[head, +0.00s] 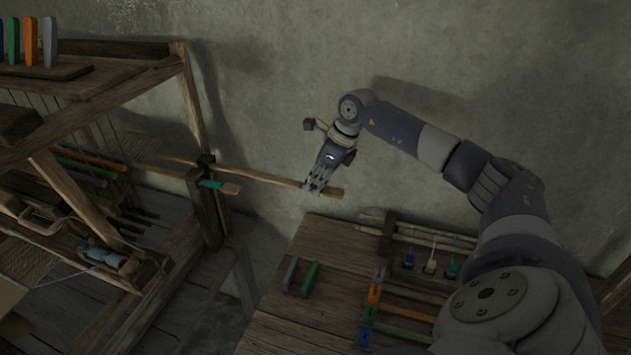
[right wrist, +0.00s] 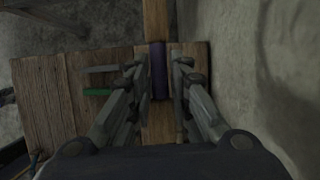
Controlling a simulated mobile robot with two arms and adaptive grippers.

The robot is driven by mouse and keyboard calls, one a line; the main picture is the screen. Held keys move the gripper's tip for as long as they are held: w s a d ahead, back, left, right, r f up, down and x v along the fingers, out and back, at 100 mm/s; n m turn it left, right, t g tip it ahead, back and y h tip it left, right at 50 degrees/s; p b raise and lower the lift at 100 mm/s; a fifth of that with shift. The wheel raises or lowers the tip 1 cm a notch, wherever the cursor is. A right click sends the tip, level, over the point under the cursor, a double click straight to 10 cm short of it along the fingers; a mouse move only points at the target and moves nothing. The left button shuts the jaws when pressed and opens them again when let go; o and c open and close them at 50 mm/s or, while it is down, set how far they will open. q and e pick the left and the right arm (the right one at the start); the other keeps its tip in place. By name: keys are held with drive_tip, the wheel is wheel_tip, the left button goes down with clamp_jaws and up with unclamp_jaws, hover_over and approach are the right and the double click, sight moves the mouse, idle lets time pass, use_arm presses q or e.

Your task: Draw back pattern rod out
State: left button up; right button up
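The back pattern rod (head: 258,177) is a long flat wooden bar reaching right from the loom, along the wall. Its free end (head: 336,192) sticks out past my right gripper (head: 318,184). In the right wrist view the rod runs up the middle, with a dark purple band (right wrist: 159,70) between the fingers of my right gripper (right wrist: 160,80). A second rod with a teal band (head: 210,184) sticks out a shorter way in front. My left gripper is not in view.
The loom frame (head: 190,100) fills the left. A wooden table (head: 290,325) stands below the rod, with a grey and a green block (head: 310,277), small tools (head: 430,262) and coloured rods on it. The wall (head: 270,60) is close behind.

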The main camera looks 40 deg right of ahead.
drive_tip(key=shift+o, duration=0.8)
drive_tip(key=shift+s, duration=0.1)
drive_tip(key=shift+s+d+r, duration=0.1)
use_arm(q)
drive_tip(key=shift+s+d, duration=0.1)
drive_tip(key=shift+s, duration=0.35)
use_arm(e)
drive_tip(key=v, duration=1.2)
